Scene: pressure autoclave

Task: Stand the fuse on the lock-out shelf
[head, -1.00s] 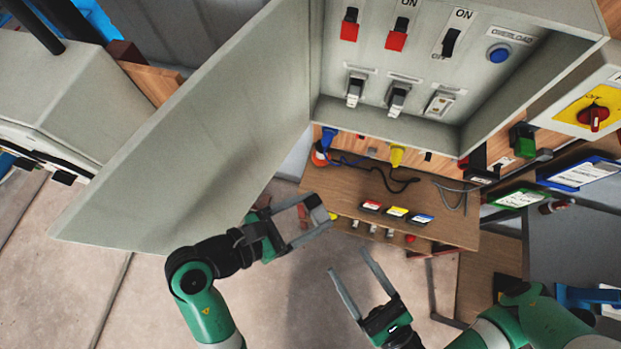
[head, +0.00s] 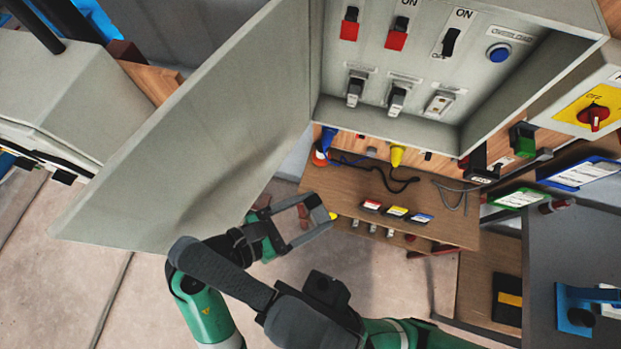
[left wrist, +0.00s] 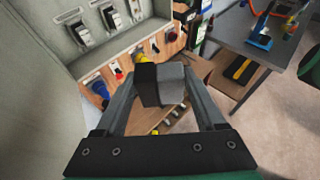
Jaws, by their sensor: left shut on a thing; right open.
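The fuse (left wrist: 160,85), a grey block with a darker end face, is held between the fingertips of my left gripper (left wrist: 165,90) in the left wrist view. In the head view my left gripper (head: 320,212) is in front of the left edge of the wooden lock-out shelf (head: 440,228); the fuse is hard to make out there. Red, yellow and blue tags lie along the shelf's front.
The open grey cabinet (head: 390,120) stands above the shelf, with its big door (head: 190,150) swung out to the left. Blue and yellow plugs (head: 397,156) and dark cables are at the back of the shelf. A grey table (head: 570,240) is at the right.

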